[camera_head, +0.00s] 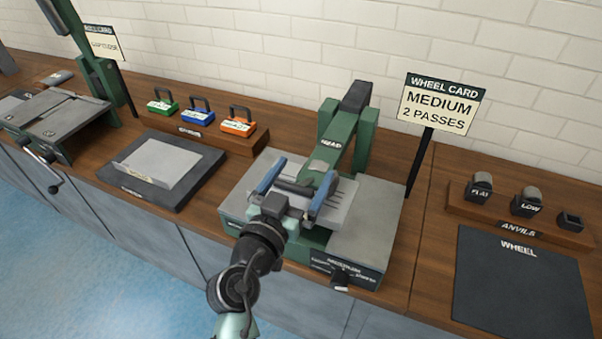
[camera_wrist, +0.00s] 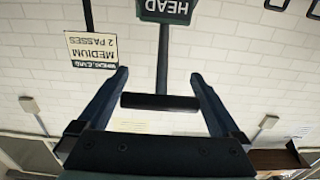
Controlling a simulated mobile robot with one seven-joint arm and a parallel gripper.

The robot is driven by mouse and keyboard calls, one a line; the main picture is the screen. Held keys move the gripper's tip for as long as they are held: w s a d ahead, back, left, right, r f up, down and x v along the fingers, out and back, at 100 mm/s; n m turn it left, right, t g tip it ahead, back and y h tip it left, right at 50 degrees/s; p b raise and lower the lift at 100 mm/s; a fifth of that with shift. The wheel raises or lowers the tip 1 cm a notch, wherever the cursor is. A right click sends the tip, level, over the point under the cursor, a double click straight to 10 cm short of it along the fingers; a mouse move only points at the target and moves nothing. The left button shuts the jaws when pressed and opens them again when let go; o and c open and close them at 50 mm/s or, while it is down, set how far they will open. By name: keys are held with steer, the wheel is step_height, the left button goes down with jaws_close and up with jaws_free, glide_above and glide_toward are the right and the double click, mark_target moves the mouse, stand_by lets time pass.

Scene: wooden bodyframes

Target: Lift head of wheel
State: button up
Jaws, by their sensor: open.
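The wheel machine's green head (camera_head: 330,146), labelled HEAD, slopes from the rear post down toward the front of its grey base. In the wrist view the HEAD label (camera_wrist: 165,10) is upside down at the top, with a dark stem below it ending in a black crossbar handle (camera_wrist: 160,102). My gripper (camera_head: 306,170) is open over the front of the machine. In the wrist view its two fingers (camera_wrist: 159,74) stand on either side of the crossbar, which spans most of the gap. I cannot tell whether they touch it.
A wheel card sign (camera_head: 436,105) reading MEDIUM, 2 PASSES stands at the machine's right rear. Anvils (camera_head: 524,203) sit in a wooden rack at right, behind a dark WHEEL mat (camera_head: 520,285). Coloured blocks (camera_head: 197,115) and a sheet on a dark pad (camera_head: 160,160) are left.

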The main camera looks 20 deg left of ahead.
jaws_close()
stand_by(0.3)
steer(key=shift+r, duration=0.1)
